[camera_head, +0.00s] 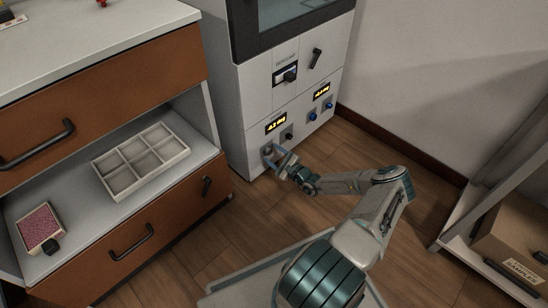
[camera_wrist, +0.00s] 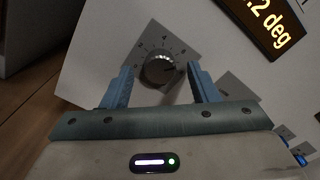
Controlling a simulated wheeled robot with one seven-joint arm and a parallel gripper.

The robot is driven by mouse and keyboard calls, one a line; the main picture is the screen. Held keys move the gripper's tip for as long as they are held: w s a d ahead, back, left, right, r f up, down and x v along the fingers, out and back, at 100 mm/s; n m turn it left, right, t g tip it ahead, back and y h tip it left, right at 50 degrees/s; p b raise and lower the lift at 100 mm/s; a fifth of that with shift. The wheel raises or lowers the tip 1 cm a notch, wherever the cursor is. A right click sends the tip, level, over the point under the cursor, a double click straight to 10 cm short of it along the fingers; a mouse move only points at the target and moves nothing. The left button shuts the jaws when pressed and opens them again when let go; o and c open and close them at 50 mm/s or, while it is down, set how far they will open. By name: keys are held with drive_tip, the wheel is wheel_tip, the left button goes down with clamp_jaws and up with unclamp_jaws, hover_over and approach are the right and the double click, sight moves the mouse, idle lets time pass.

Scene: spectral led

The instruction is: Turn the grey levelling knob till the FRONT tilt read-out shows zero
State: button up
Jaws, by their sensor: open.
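The grey knob (camera_wrist: 158,71) sits on a square plate with a numbered scale, on the white cabinet front. My gripper (camera_wrist: 160,68) is open, with one blue finger on each side of the knob. The wrist view shows gaps between the fingers and the knob; I cannot tell how deep the fingers reach. A lit yellow read-out (camera_wrist: 268,22) is cut off in that view and shows ".2 deg". In the head view this read-out (camera_head: 276,123) is too small to read surely, and my gripper (camera_head: 276,158) is below it at the cabinet's lower front, largely hiding the knob.
A dark knob (camera_head: 289,136) sits right of my gripper. Two blue knobs (camera_head: 312,116) lie under a second lit read-out (camera_head: 322,91). A drawer unit (camera_head: 130,245) stands left and a shelf (camera_head: 460,222) right. Open wooden floor (camera_head: 240,220) lies between.

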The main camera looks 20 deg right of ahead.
drive_tip(key=shift+w, duration=0.3)
drive_tip(key=shift+a, duration=0.1)
drive_tip(key=c, duration=1)
drive_tip(key=shift+r+m+p, duration=0.2)
drive_tip(key=shift+m+p, duration=0.3)
drive_tip(key=shift+f+m+p, duration=0.15)
drive_tip(key=shift+m+p, duration=0.4)
drive_tip(key=shift+m, duration=0.85)
drive_tip(key=o, duration=1)
drive_tip(key=p+v, duration=0.4)
drive_tip(key=v, duration=1)
drive_tip(key=shift+p, duration=0.35)
